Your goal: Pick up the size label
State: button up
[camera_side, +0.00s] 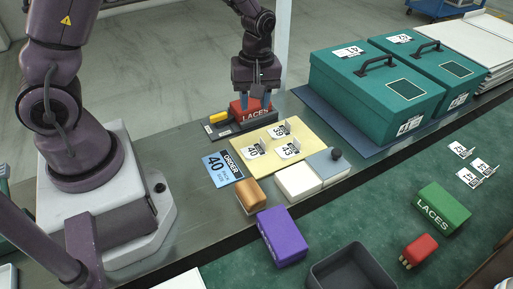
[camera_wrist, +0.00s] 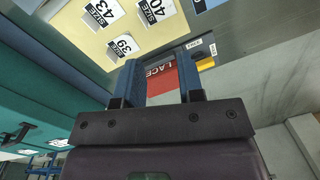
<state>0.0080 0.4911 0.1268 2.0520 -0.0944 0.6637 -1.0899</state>
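Three white size labels lie on a yellow mat (camera_side: 240,141): 40 (camera_side: 253,152), 39 (camera_side: 279,131) and 43 (camera_side: 289,151). The wrist view also shows 43 (camera_wrist: 102,13), 40 (camera_wrist: 154,11) and 39 (camera_wrist: 124,45). A blue order card (camera_side: 222,169) left of the mat reads 40. My gripper (camera_side: 258,101) is behind the mat at a red LACES box (camera_side: 240,108). In the wrist view my blue fingers (camera_wrist: 158,56) stand apart, with the red box (camera_wrist: 162,77) showing between and beyond them. I cannot tell whether they touch it. No label is between them.
The red box stands on a dark tray (camera_side: 214,131) with a yellow piece (camera_side: 219,117). Two green shoe boxes (camera_side: 376,92) stand at right. More labels (camera_side: 468,177) lie on the green surface.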

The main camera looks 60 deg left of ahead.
jog(key=w+n, duration=0.1)
jog(key=n, duration=0.2)
send_over(261, 146)
jog(key=shift+t, duration=0.3)
jog(key=f, duration=0.6)
jog(key=shift+s+a+f, duration=0.1)
jog(key=shift+s+f, duration=0.1)
jog(key=shift+w+f, duration=0.15)
jog(key=shift+f, duration=1.4)
jog(key=shift+w+f, duration=0.1)
jog(key=shift+f, duration=1.45)
jog(key=shift+c, duration=0.2)
grip_shut()
